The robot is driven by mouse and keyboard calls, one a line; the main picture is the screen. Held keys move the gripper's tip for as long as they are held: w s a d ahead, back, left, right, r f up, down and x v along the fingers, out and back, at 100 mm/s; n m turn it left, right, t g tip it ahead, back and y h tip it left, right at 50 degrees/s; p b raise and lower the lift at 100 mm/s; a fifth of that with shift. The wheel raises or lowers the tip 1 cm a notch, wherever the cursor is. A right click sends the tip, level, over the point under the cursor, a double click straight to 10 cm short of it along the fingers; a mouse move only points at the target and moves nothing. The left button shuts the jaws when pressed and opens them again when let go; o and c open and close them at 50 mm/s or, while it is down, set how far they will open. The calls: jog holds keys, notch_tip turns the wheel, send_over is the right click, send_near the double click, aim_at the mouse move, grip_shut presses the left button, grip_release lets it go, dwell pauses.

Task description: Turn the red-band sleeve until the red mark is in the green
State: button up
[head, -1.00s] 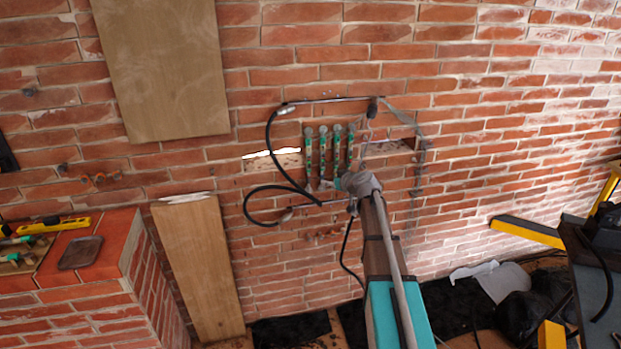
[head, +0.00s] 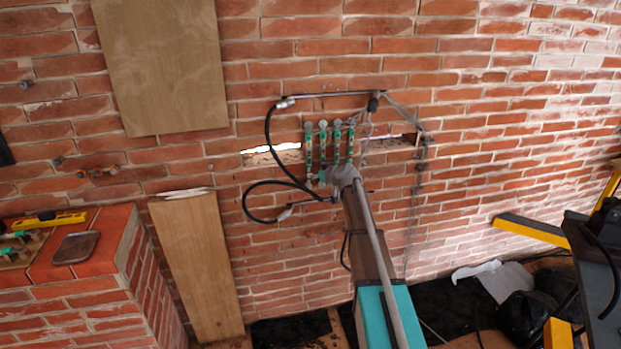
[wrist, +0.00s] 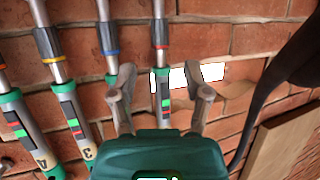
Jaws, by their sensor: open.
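The red-band sleeve (wrist: 161,60) is a metal rod with a red ring above a green-and-grey body, near the middle of the wrist view. In the head view, my gripper (head: 338,180) is at the lower end of the row of green sleeves (head: 323,148).
Black cables (head: 268,130) loop left of the row, and a dark cable (wrist: 280,70) hangs right of my gripper. A bright slot (wrist: 190,77) opens in the brick wall behind. A wooden board (head: 198,265) leans on the wall beside a brick ledge (head: 110,255).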

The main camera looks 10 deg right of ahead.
jog(key=shift+b+x, duration=0.7)
jog(key=shift+x, duration=1.6)
grip_shut()
